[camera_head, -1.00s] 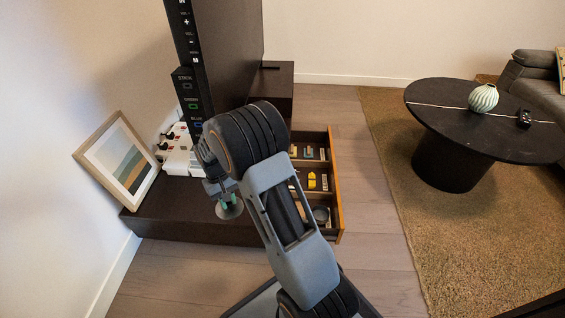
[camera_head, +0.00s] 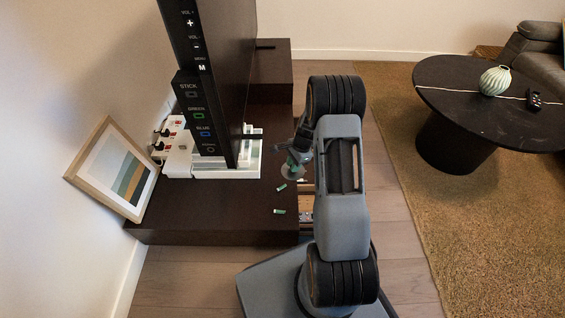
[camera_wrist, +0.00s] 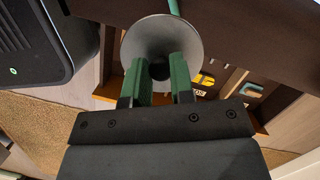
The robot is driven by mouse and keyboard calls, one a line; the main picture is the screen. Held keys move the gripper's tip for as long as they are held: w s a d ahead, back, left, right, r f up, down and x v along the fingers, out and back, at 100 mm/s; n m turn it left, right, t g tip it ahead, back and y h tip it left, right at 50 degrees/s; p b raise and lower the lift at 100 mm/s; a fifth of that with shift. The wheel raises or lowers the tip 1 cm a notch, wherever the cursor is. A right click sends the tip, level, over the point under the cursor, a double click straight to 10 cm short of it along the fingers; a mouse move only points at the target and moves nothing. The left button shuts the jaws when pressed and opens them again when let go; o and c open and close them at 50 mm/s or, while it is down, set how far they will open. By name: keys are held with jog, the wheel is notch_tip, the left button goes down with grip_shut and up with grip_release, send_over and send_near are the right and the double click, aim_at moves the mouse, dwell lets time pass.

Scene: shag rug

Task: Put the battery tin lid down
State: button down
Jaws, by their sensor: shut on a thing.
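The battery tin lid is a round grey disc (camera_wrist: 161,45) with a dark centre, held between the green fingertips of my gripper (camera_wrist: 161,72) in the wrist view. In the head view my gripper (camera_head: 297,160) points down, with the lid (camera_head: 291,172) at its tips near the right edge of the dark cabinet top (camera_head: 220,212). It looks held above the surface, though the exact gap cannot be told. Two small green batteries (camera_head: 281,187) (camera_head: 279,211) lie on the cabinet top below it.
An open drawer (camera_head: 306,216) is mostly hidden behind my arm; its compartments with small yellow items (camera_wrist: 204,80) show in the wrist view. A picture frame (camera_head: 118,170), a power strip (camera_head: 178,150) and a screen (camera_head: 225,80) stand left. The cabinet's front left top is clear.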

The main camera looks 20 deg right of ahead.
jog(key=shift+w+d+f+m+b, duration=0.55)
jog(key=shift+w+d+f+m, duration=0.2)
jog(key=shift+w+f, duration=0.2)
jog(key=w+f+b, duration=0.2)
jog(key=w, duration=0.2)
jog(key=w+f+b, duration=0.2)
jog(key=w+f, duration=0.1)
jog(key=w+f+b, duration=0.2)
jog(key=w+f, duration=0.1)
jog(key=w, duration=0.1)
jog(key=shift+w+f, duration=0.1)
jog(key=shift+w, duration=0.2)
jog(key=shift+w+f+b, duration=0.2)
jog(key=shift+f+b, duration=0.35)
jog(key=shift+b, duration=0.05)
jog(key=shift+f+b, duration=0.45)
jog(key=shift+f, duration=0.7)
jog(key=shift+f, duration=0.15)
jog(key=c, duration=1)
grip_release()
